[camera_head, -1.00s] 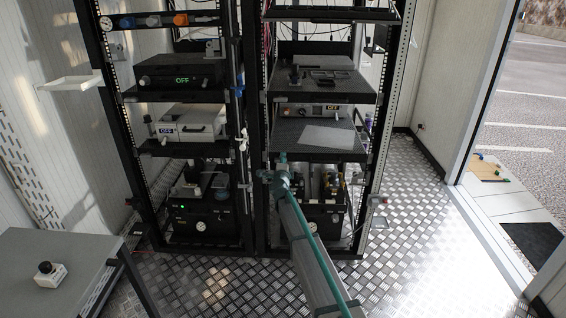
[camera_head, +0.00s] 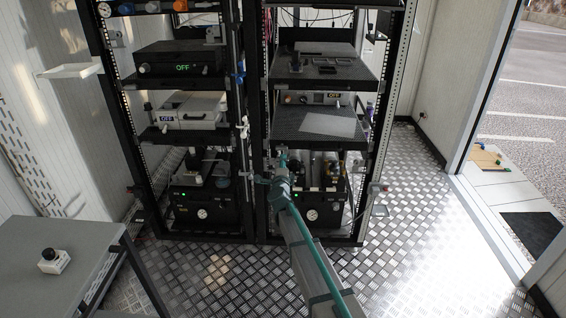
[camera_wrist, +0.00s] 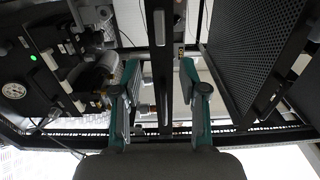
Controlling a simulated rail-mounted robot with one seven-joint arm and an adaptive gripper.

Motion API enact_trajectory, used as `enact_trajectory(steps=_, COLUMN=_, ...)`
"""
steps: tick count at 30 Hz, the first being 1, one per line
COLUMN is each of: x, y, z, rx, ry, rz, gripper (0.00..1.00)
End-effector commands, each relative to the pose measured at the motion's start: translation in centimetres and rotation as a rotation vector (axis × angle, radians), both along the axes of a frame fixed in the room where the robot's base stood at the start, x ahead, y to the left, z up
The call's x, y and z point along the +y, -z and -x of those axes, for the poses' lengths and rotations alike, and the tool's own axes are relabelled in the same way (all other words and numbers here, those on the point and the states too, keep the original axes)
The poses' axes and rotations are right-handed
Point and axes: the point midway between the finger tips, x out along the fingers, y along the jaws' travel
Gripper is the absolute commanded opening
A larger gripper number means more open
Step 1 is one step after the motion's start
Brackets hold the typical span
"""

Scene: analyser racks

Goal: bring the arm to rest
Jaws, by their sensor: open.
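My gripper (camera_wrist: 160,95) shows in the wrist view with its two green-and-grey fingers spread apart and nothing between them. A dark vertical rack post stands beyond the gap between the fingers. In the head view my arm reaches from the bottom right up to the lower part of the right rack (camera_head: 264,130); the fingers are too small there to make out. No held object is visible.
The left rack (camera_head: 131,110) holds units with OFF displays. A perforated shelf (camera_wrist: 255,60) lies close right of my gripper, and equipment with a round gauge (camera_wrist: 14,90) lies left. A grey table (camera_head: 60,245) stands front left. The metal floor (camera_head: 430,240) at right is clear.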

Motion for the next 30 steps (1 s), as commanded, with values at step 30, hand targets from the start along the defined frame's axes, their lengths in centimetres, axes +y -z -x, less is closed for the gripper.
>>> enact_trajectory(steps=30, x=0.0, y=27.3, z=24.8, rx=0.597, ry=-0.927, rz=0.881, gripper=0.43)
